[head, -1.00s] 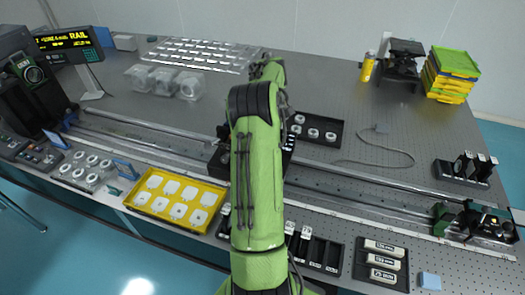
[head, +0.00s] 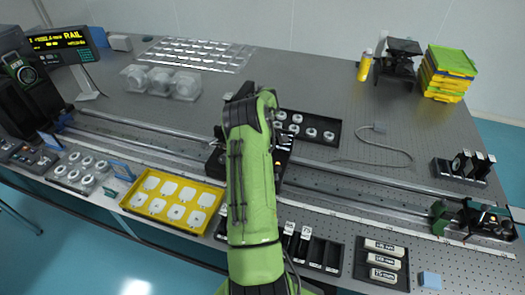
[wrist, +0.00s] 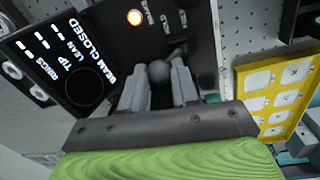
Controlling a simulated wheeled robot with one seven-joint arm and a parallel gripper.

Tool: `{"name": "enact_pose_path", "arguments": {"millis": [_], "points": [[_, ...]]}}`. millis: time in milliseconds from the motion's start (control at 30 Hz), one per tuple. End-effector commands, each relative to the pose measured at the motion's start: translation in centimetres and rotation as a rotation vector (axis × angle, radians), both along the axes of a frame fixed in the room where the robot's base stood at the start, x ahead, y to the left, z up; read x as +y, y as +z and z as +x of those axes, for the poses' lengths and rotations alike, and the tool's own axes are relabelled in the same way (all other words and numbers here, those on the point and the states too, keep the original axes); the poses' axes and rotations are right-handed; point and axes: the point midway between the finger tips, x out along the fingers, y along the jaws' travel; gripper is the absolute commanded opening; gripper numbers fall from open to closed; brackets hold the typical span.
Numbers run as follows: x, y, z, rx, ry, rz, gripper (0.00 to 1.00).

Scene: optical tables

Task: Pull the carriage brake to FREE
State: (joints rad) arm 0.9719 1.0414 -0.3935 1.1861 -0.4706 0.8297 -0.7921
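The dark carriage (head: 214,162) sits on the long rail, mostly hidden behind my arm in the head view. The brake lever's round dark knob (wrist: 158,72) stands near the plate's lower edge. My gripper (wrist: 159,70) is open, with one finger on either side of the knob. I cannot tell whether either finger touches it. My gripper is hidden in the head view.
A black panel reading BEAM CLOSED (wrist: 62,62) lies left of the fingers. A yellow tray (head: 172,198) of white pieces stands in front of the rail (head: 345,183). A black tray (head: 322,122) with round parts lies behind the carriage.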

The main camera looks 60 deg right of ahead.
Motion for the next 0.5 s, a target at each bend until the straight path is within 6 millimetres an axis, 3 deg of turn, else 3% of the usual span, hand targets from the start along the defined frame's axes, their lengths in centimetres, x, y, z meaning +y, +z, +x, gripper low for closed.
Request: {"name": "enact_pose_path", "arguments": {"millis": [33, 167, 500], "points": [[0.00, 0.02, 0.01, 0.000, 0.000, 0.000, 0.21], [0.00, 0.03, 0.01, 0.000, 0.000, 0.000, 0.01], [0.34, -0.10, 0.06, -0.010, 0.000, -0.050, 0.00]]}}
